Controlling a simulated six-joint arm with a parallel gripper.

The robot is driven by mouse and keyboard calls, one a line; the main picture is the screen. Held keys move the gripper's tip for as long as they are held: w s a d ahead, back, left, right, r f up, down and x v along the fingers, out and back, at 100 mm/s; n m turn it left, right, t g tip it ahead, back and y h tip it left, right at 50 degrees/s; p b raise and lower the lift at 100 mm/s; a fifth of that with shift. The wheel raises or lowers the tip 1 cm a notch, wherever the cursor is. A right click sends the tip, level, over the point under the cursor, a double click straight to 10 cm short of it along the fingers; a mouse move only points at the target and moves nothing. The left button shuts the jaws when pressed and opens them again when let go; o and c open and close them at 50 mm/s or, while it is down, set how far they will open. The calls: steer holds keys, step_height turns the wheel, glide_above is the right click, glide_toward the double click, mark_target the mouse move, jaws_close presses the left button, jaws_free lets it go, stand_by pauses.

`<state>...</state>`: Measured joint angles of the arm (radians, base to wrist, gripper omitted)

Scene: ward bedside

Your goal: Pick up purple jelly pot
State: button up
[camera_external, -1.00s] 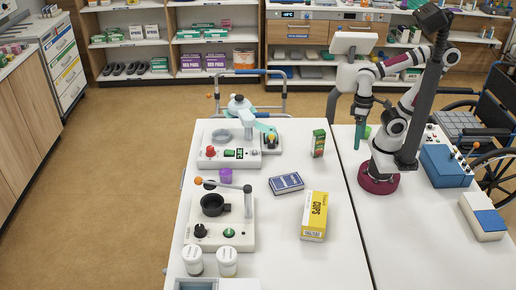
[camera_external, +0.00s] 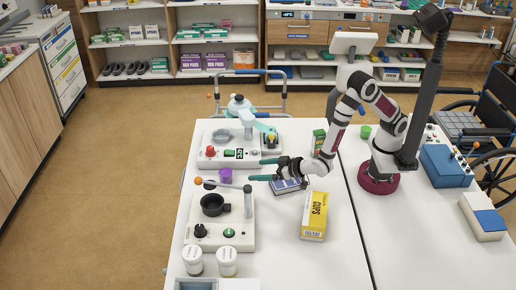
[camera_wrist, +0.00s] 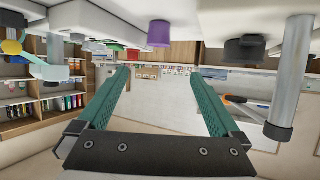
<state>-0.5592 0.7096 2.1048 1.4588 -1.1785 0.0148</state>
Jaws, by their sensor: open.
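The purple jelly pot (camera_external: 225,174) stands on the white table between two white devices. In the wrist view, which looks upside down, the purple pot (camera_wrist: 159,33) shows above the gap between my fingers. My gripper (camera_external: 262,170) is open and empty, its two green fingers pointing left toward the pot. The fingertips are apart from the pot, a short way to its right. Both open fingers also show in the wrist view (camera_wrist: 158,76).
A device with a black ring holder (camera_external: 232,232) and a grey post stands in front of the pot. Another device (camera_external: 213,161) stands behind. A blue box (camera_external: 289,187) lies partly under my gripper. A yellow box (camera_external: 314,216) and a green box (camera_external: 318,141) stand to the right.

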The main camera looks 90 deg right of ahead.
mark_target(226, 171)
steer(key=x, duration=1.5)
steer(key=shift+w+d+f, duration=0.1)
steer(key=shift+w+d, duration=0.2)
steer(key=shift+d, duration=0.05)
steer(key=c, duration=1.4)
